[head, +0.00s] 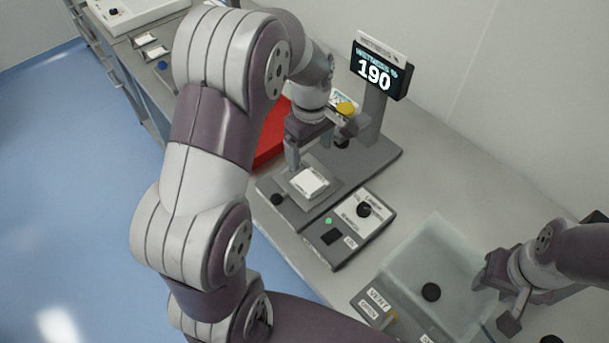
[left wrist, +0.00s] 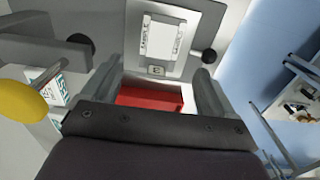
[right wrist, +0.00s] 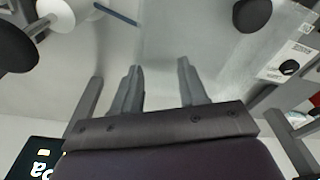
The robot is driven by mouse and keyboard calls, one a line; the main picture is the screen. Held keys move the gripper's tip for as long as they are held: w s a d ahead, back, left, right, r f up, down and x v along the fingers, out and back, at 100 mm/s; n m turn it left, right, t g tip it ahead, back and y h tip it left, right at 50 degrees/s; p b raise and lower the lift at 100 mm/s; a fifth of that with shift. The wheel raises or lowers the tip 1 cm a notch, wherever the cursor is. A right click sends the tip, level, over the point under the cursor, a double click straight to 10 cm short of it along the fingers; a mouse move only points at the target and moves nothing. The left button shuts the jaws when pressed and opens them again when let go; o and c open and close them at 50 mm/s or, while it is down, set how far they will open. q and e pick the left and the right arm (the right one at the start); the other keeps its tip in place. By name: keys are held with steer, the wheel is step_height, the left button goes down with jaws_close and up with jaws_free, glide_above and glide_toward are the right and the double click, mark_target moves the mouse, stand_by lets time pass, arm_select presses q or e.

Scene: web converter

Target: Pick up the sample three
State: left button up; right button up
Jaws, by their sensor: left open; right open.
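A white square sample (head: 308,182) lies on a grey plate (head: 326,198) of the witness station. In the left wrist view the sample (left wrist: 161,42) shows "SAMPLE" lettering along its edges; I cannot read a number. Two similar white pieces, the nearer one (head: 156,53) and the farther one (head: 144,40), lie at the back left of the bench; their labels are too small to read. My left gripper (head: 318,142) is open and empty, above and just behind the plate, apart from the sample. My right gripper (head: 503,296) is open and empty over the clear bin's right side.
A display reading 190 (head: 376,74) stands on a post behind the plate. A red block (head: 271,135) lies left of the station. A control box (head: 352,228) and a translucent bin (head: 434,240) are in front right. The wall borders the bench's right side.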

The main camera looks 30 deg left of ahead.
mark_target(308, 181)
arm_select(q)
step_height(308, 181, down, 9)
steer(key=shift+s+r+p, duration=0.15)
steer(key=shift+r+p, duration=0.05)
steer(key=shift+p, duration=0.6)
arm_select(e)
steer(key=shift+r, duration=0.95)
arm_select(q)
steer(key=shift+a+f, duration=0.1)
steer(key=shift+f, duration=0.35)
arm_select(e)
steer(key=shift+w, duration=0.15)
arm_select(q)
steer(key=c, duration=0.8)
